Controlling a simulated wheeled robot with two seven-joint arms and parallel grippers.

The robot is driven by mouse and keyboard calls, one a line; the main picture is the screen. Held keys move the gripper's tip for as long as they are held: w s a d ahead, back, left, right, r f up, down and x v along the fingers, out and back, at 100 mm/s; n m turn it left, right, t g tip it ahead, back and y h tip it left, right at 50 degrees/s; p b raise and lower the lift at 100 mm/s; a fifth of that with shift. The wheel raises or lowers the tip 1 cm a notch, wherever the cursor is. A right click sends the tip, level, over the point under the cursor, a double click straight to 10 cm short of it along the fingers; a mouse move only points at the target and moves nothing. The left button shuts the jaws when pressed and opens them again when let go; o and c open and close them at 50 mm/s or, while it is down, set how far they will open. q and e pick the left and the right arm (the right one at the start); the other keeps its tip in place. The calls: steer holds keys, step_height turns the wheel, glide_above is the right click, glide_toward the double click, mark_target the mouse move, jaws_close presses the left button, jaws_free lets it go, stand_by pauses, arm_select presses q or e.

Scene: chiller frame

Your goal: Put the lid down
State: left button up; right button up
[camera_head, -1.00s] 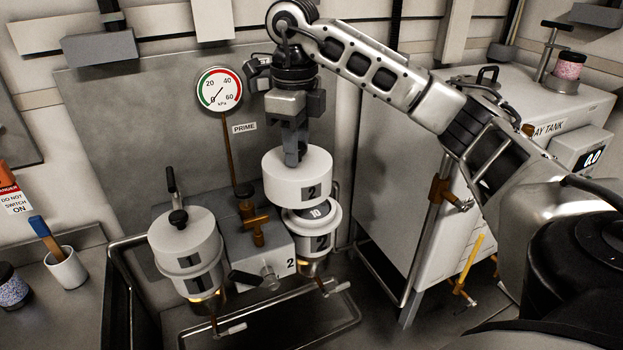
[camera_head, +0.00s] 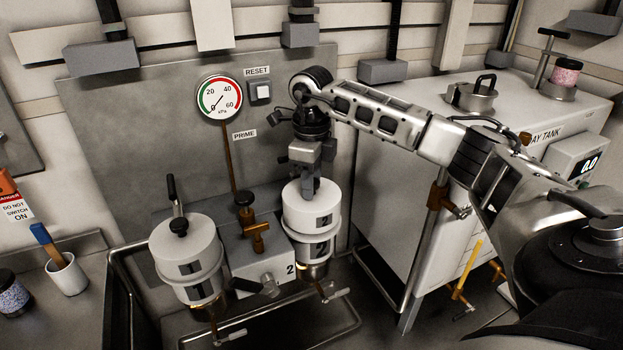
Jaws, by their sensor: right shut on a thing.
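The white lid marked 2 (camera_head: 309,207) sits on top of the right-hand canister (camera_head: 313,246), also marked 2, and looks level with its rim. My right gripper (camera_head: 310,188) is upright above the lid and shut on its handle, which the fingers mostly hide. Whether a thin gap is left between lid and canister I cannot tell. My left gripper is not in view.
A matching canister marked 1 (camera_head: 192,272) stands to the left with its lid on. A brass valve (camera_head: 255,232) lies between the two. A gauge (camera_head: 219,97) and reset button (camera_head: 260,92) are on the back panel. The day tank (camera_head: 420,160) stands at right.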

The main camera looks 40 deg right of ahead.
steer(key=shift+f, duration=0.45)
steer(key=shift+f+b, duration=0.1)
steer(key=shift+b, duration=0.2)
steer(key=o, duration=1.1)
